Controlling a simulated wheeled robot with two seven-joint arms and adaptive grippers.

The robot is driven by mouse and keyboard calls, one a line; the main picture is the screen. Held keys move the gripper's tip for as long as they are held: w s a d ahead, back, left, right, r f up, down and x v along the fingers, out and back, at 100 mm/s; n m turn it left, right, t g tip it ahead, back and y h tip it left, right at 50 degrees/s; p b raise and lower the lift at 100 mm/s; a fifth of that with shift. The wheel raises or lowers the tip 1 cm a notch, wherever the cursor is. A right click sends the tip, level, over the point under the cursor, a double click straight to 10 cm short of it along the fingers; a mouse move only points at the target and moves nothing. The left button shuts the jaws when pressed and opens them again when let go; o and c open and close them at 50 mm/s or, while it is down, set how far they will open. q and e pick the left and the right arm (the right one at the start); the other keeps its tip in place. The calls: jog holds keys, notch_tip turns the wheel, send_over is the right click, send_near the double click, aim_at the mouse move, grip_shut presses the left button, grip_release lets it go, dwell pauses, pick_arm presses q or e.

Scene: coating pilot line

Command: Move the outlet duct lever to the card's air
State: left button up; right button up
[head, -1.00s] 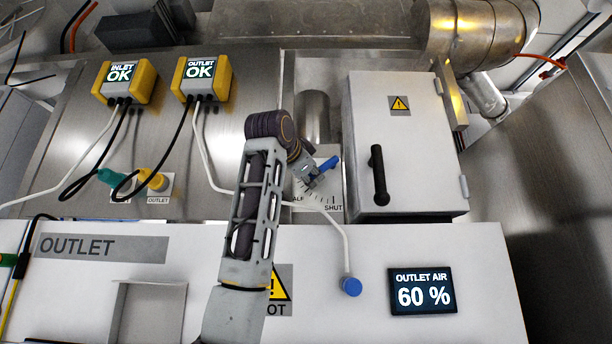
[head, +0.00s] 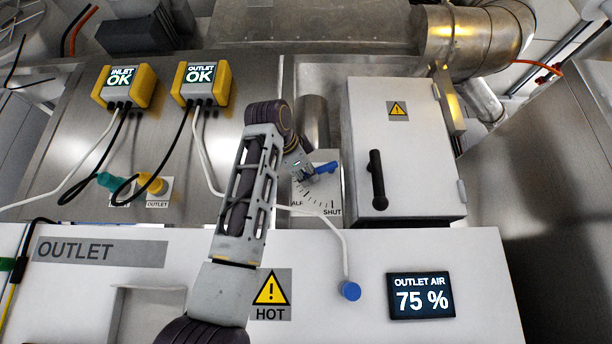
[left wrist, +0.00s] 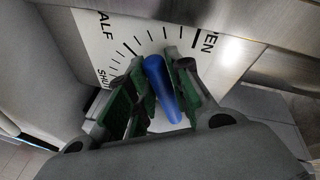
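The outlet duct lever, with a blue handle (head: 326,168), sits over a white scale plate (head: 325,204) at the foot of a steel duct. In the head view its handle points right and slightly up. My left gripper (head: 305,171) is at the lever. In the left wrist view the blue handle (left wrist: 162,88) lies between its green-padded fingers (left wrist: 160,80), which appear closed on it. Parts of HALF, SHUT and OPEN show on the scale (left wrist: 150,36). The OUTLET AIR display (head: 421,296) reads 75 %. No card shows. My right gripper is out of view.
A white cabinet (head: 408,146) with a black handle (head: 377,180) stands just right of the lever. A HOT warning sign (head: 271,294) and a white rod with a blue knob (head: 350,291) are below. Two yellow-framed boxes (head: 201,82) reading OK hang upper left, with loose cables.

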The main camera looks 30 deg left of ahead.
pick_arm(q)
jog(key=o, duration=0.3)
jog(key=shift+v, duration=6.05)
jog(key=shift+f, duration=0.1)
